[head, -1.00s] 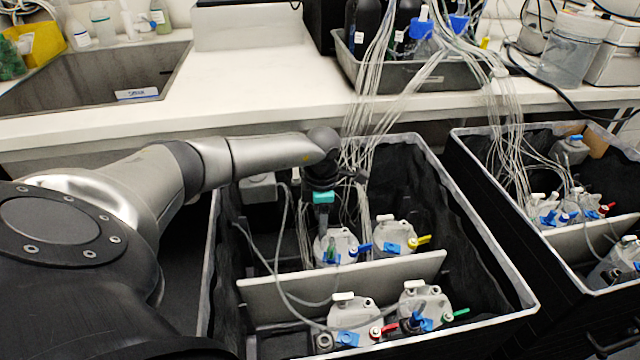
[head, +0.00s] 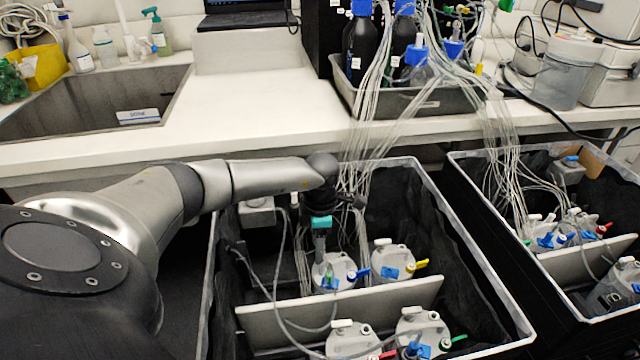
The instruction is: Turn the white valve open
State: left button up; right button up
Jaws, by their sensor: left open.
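Grey-lidded vessels stand in the black bin below my left arm. White handles show on three of them: the back right vessel (head: 392,259), the front left vessel (head: 350,342) and the front right vessel (head: 424,328). I cannot tell which is the white valve meant. My left gripper (head: 320,254) points down over the back left vessel (head: 334,273), which has a blue valve (head: 361,273). The gripper is open, and its fingers hide part of that lid. I cannot tell whether they touch it. My right gripper is not in view.
A light divider (head: 400,301) splits the bin (head: 497,285) between front and back vessels. Thin tubes hang into the bin beside my gripper, from bottles in a grey tray (head: 430,101). A second bin (head: 462,175) stands at right. The bench (head: 250,105) is clear in the middle.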

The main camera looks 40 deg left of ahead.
pick_arm(q)
jog(key=r, duration=0.1)
jog(key=w+r, duration=0.1)
jog(key=r, duration=0.1)
jog(key=shift+w+a+r, duration=0.1)
jog(key=shift+a+r, duration=0.05)
jog(key=shift+s+d+r+p, duration=0.2)
jog(key=shift+s+r+p, duration=0.35)
jog(key=shift+r, duration=0.2)
jog(key=shift+w+a+p, duration=0.1)
jog(key=shift+w+p, duration=0.05)
jog(key=shift+p, duration=0.15)
jog(key=shift+r+p, duration=0.3)
jog(key=shift+r, duration=0.15)
notch_tip(320, 180, up, 11)
jog(key=p, duration=0.9)
jog(key=shift+r, duration=0.15)
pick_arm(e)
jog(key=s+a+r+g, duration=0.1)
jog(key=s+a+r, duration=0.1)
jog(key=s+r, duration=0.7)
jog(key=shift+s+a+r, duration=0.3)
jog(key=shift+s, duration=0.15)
pick_arm(q)
jog(key=shift+p, duration=0.3)
